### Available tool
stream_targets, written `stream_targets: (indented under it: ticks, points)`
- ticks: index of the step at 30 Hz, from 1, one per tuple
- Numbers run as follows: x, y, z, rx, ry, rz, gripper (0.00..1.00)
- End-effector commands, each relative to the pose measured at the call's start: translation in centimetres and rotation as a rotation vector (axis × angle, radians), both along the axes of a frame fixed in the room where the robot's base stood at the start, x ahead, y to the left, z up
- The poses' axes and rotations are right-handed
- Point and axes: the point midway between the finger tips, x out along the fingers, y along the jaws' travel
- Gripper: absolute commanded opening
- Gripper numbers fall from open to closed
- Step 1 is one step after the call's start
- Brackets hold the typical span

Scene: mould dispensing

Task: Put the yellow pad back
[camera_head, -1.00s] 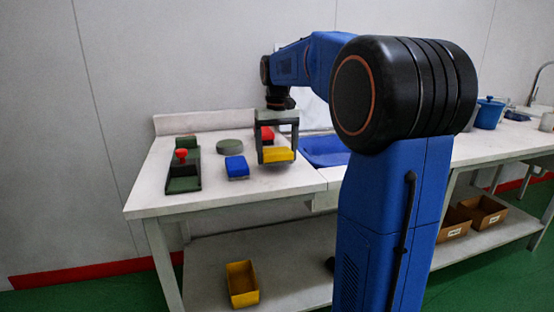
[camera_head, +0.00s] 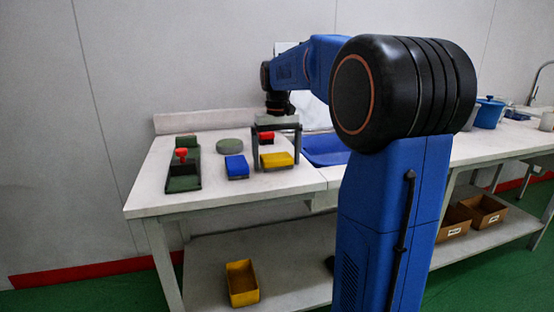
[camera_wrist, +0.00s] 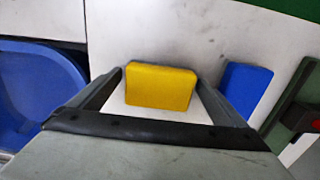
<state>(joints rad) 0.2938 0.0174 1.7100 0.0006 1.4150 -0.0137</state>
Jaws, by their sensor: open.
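The yellow pad (camera_head: 278,160) lies on the white table, near its front edge and to the right of the blue pad (camera_head: 237,166). It also shows in the wrist view (camera_wrist: 160,86), flat on the table between my fingers. My gripper (camera_head: 277,166) is open and points down, with one finger on each side of the yellow pad. In the wrist view small gaps show between the pad and both fingers. A red pad (camera_head: 267,137) lies behind the yellow one, partly hidden by my gripper in the head view.
A round green piece (camera_head: 229,146) and a dark green fixture with a red knob (camera_head: 182,154) are on the left. A blue tray (camera_head: 326,151) is close on the right. A yellow bin (camera_head: 242,284) stands on the lower shelf. The left front of the table is bare.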

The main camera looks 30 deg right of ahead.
Motion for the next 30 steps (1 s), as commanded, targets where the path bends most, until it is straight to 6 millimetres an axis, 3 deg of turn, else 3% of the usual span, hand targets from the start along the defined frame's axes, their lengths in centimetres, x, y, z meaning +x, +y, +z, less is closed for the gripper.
stream_targets:
  ticks: [18, 24, 30]
  points:
    - [0.1, 0.0, 10.1, 0.000, -0.001, 0.000, 0.97]
    - [0.0, 0.0, 11.7, 0.000, -0.001, 0.000, 0.97]
    - [0.0, 0.0, 12.0, 0.000, -0.001, 0.000, 0.97]
